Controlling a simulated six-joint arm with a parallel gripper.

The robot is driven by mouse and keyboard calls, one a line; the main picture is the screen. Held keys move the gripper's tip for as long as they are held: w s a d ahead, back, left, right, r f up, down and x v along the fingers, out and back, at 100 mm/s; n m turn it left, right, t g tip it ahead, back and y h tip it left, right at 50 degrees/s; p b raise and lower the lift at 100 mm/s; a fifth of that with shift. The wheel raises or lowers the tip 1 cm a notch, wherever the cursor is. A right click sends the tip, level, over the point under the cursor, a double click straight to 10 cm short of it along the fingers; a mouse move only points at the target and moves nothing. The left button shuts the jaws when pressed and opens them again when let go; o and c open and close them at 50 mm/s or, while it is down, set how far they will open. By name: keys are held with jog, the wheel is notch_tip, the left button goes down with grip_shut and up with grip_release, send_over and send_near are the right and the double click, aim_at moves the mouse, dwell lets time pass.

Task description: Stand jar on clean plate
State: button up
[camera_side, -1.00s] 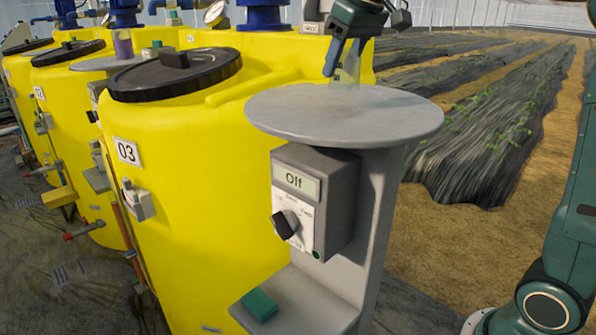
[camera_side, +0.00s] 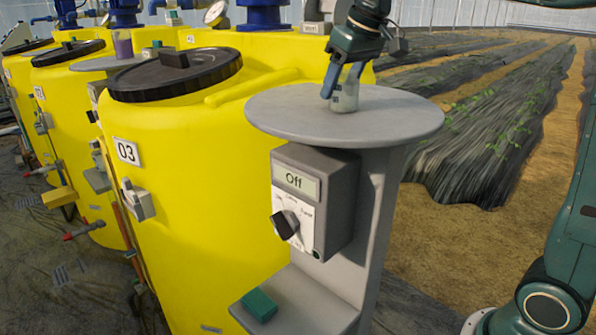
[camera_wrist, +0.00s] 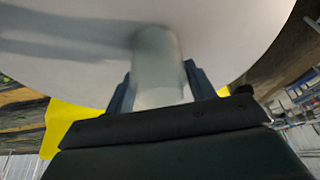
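The jar (camera_side: 345,99) is small, upright and clear to pale grey. It is at the round grey plate (camera_side: 410,122) on top of the grey stand, and its base looks at or very close to the surface. My gripper (camera_side: 344,90) points down with its blue fingers on either side of the jar and looks shut on it. In the wrist view, the jar (camera_wrist: 158,60) sits between the two fingers (camera_wrist: 158,85), over the pale plate (camera_wrist: 80,60). Its lower end is blurred there, so contact with the plate is hard to judge.
A grey control box (camera_side: 318,200) reading "Off", with a black knob, is on the stand below the plate. A green block (camera_side: 260,305) lies on the lower shelf. Yellow tank 03 (camera_side: 210,190) with a black lid stands close on the left. The rest of the plate top is clear.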

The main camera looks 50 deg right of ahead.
aim_at(354, 80)
jog(key=shift+o, duration=1.1)
jog(key=shift+r, duration=0.2)
jog(key=shift+v, duration=3.65)
jog(key=shift+s+a, duration=0.1)
jog(key=shift+s, duration=0.05)
